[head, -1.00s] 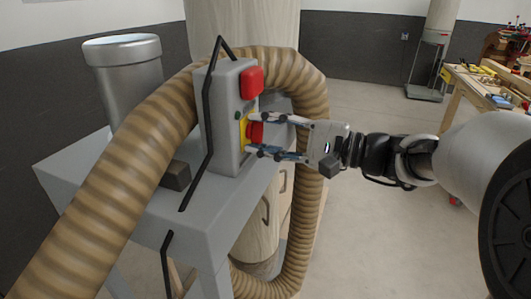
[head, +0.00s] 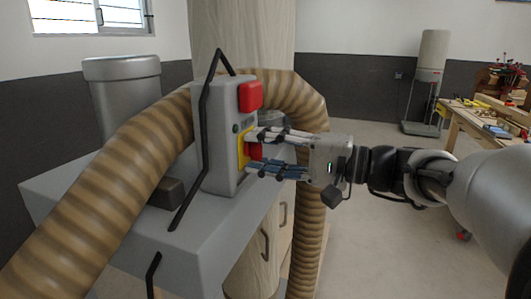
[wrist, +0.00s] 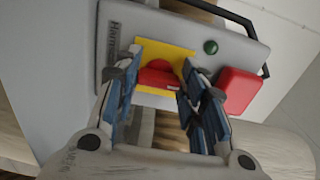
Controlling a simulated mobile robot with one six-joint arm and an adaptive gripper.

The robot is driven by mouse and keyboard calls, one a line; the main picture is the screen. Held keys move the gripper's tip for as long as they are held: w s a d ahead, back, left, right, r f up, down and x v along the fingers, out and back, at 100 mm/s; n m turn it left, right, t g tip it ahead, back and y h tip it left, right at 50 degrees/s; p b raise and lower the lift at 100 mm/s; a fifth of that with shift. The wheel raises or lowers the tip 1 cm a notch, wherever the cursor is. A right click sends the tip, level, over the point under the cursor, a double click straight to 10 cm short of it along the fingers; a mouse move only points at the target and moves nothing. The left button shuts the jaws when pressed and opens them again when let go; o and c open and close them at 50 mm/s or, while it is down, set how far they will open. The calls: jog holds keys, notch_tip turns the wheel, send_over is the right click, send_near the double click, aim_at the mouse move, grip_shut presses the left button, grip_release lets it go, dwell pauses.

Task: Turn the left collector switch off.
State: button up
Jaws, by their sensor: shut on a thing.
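The grey switch box (head: 215,155) stands upright on the grey collector stand. On its face are a red block (head: 250,96) at the top, a small green button (head: 236,128) and a yellow plate (head: 243,148) with a red switch (head: 255,151). My gripper (head: 254,152) reaches in from the right, its fingers at the yellow plate, above and below the red switch. In the wrist view the red switch (wrist: 160,74) sits between the two blue-padded fingers, which are shut on it. The fingers hide its edges.
A ribbed tan hose (head: 110,190) arches behind and left of the box. A black bent handle (head: 207,120) runs along the box's left side. A workbench (head: 485,115) with tools stands far right. Open floor (head: 385,240) lies below my arm.

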jog(key=o, duration=1.1)
jog(key=shift+c, duration=0.2)
jog(key=v, duration=1.2)
